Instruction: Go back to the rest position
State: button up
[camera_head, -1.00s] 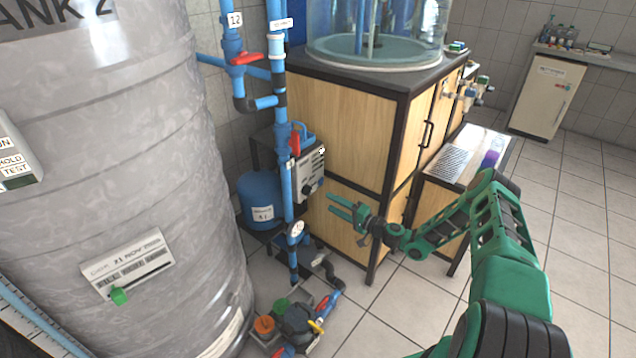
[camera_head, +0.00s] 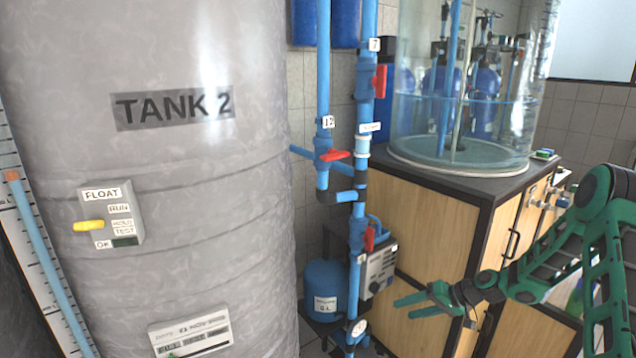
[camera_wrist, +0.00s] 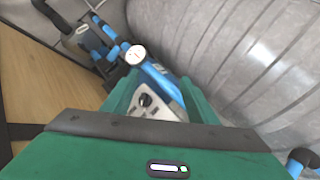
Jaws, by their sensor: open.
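My green gripper (camera_head: 421,305) is open and empty in the head view. It is in front of the wooden cabinet (camera_head: 418,222), right of the blue pipework. No object is between its fingers there. In the wrist view, the green gripper body fills the bottom, and a grey control box with a black knob (camera_wrist: 147,101) shows beyond the fingers. My arm reaches in from the right edge of the head view.
The grey tank marked TANK 2 (camera_head: 190,190) fills the left. Blue pipes with red valve handles (camera_head: 335,155) rise beside it. A blue pressure vessel (camera_head: 326,287) and a pump box (camera_head: 381,268) stand low near the gripper. A clear water cylinder (camera_head: 460,125) tops the cabinet.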

jog(key=s+d+r+g+h, duration=0.1)
jog(key=s+d+r+h, duration=0.1)
jog(key=s+d+r, duration=0.35)
jog(key=s+d+r+m+g+h, duration=0.1)
jog(key=s+d+r+h, duration=0.15)
jog(key=s+r, duration=0.55)
jog(key=s+d+r+g+h, duration=0.1)
jog(key=s+d+r+h, duration=0.2)
jog(key=s+r, duration=0.45)
jog(key=s+r+m, duration=0.2)
jog(key=s+r, duration=0.1)
jog(key=s, duration=0.9)
jog(key=s+d+r+m+g+h, duration=0.1)
jog(key=s+r+m, duration=0.1)
jog(key=s, duration=1.1)
jog(key=shift+r+g, duration=0.3)
jog(key=shift+r, duration=0.2)
